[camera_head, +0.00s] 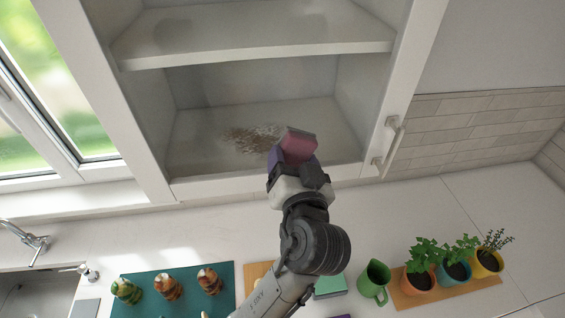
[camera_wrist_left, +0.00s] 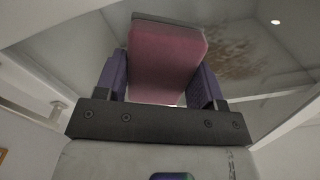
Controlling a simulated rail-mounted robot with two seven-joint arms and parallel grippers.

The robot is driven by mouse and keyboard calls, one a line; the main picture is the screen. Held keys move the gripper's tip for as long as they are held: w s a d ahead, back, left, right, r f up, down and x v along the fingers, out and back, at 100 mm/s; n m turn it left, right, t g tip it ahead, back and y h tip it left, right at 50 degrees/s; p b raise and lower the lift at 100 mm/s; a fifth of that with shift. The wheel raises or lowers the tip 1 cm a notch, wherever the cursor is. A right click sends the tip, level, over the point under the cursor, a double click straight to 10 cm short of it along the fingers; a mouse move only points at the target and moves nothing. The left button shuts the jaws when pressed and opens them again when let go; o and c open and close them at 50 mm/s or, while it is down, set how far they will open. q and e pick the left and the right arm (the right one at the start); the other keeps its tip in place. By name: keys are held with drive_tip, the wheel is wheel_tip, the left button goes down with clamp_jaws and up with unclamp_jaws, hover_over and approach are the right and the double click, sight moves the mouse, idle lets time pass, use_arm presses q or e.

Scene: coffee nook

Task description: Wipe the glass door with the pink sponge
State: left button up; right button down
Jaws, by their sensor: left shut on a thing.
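The pink sponge (camera_head: 299,146) is held in my left gripper (camera_head: 291,162), which is raised in front of the white cabinet. In the left wrist view the sponge (camera_wrist_left: 167,60) sits between the two purple fingers of my left gripper (camera_wrist_left: 163,85). A glass door (camera_head: 215,125) with a white frame closes the cabinet front, its handle (camera_head: 388,144) at the right. A brown smudge (camera_head: 253,138) shows just left of the sponge, and in the left wrist view the smudge (camera_wrist_left: 235,55) is to its right. I cannot tell whether the sponge touches the glass. My right gripper is not in view.
On the counter below are a teal mat (camera_head: 180,308) with several striped figures, a green jug (camera_head: 374,281), and a wooden board (camera_head: 450,292) with potted plants. A sink (camera_head: 38,292) and tap are at the left. The counter's middle back is clear.

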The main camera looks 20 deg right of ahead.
use_arm(q)
drive_tip(key=shift+d, duration=0.35)
drive_tip(key=shift+a, duration=0.1)
